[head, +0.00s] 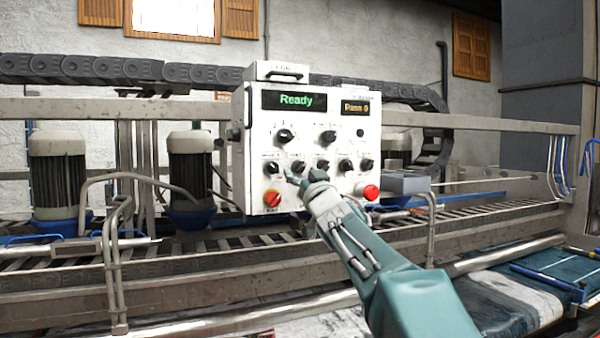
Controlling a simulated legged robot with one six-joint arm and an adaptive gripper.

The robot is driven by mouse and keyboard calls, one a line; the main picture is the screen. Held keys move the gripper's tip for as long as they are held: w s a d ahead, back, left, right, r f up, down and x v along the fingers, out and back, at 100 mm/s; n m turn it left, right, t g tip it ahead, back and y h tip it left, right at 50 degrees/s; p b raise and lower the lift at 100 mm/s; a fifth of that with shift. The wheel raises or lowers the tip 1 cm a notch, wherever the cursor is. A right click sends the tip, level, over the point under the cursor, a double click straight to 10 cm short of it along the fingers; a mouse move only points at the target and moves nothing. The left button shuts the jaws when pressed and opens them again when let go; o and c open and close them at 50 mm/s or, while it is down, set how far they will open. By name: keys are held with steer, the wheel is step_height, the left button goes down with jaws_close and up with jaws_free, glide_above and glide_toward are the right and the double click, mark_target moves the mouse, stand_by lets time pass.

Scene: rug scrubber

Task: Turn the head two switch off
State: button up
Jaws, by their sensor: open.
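The white control panel (243,160) stands in the middle of the head view, with a green "Ready" display and an amber display. Its lower row holds several small black switches; their labels are too small to read, so I cannot tell which is head two. My gripper (291,176) is open in front of the panel, just below the second switch from the left (298,166). I cannot tell whether it touches the panel. The leftmost switch (271,167) and the middle one (322,166) are close by. Two larger black knobs (285,134) (328,136) are above.
Metal rails (190,267) run across in front. Motors (190,160) stand to the left. A rug (500,300) lies at lower right.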

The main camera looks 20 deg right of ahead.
steer(key=shift+w+r, duration=0.15)
steer(key=shift+w, duration=0.3)
steer(key=shift+d, duration=0.1)
jaws_close()
